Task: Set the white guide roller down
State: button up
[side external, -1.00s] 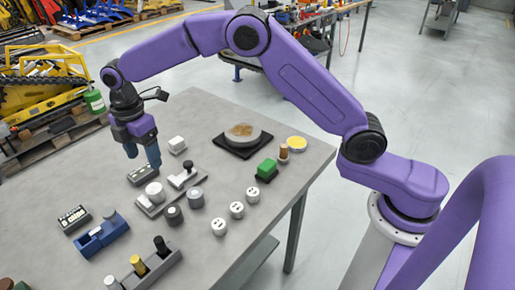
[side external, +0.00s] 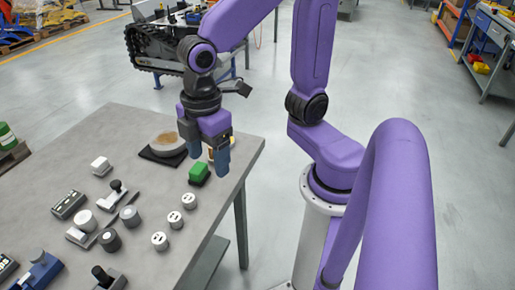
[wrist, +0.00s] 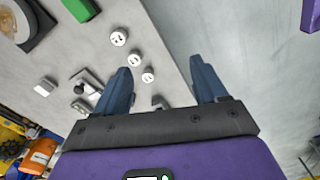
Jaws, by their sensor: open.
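My gripper (side external: 208,160) is open above the right edge of the table, near the green block, with nothing seen between its fingers. In the wrist view its blue fingers (wrist: 160,68) straddle the table edge. Three small white rollers with dark marks stand apart in a row on the table: the far one (side external: 189,200), the middle one (side external: 175,219) and the near one (side external: 159,240). A larger white cylinder (side external: 86,219) stands on a grey plate to their left. I cannot tell which of these is the guide roller.
A green block (side external: 199,174) and a round dish on a black pad (side external: 165,154) are close to my gripper. A dark grey cylinder (side external: 109,240), a lighter one (side external: 130,215) and a white block (side external: 101,166) stand farther left. Open floor lies beyond the table's right edge.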

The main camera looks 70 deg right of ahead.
jog(key=s+d+f+m, duration=0.1)
jog(key=s+d+f, duration=0.1)
jog(key=s+d, duration=0.5)
jog(key=shift+s+m, duration=0.3)
jog(key=shift+s, duration=0.35)
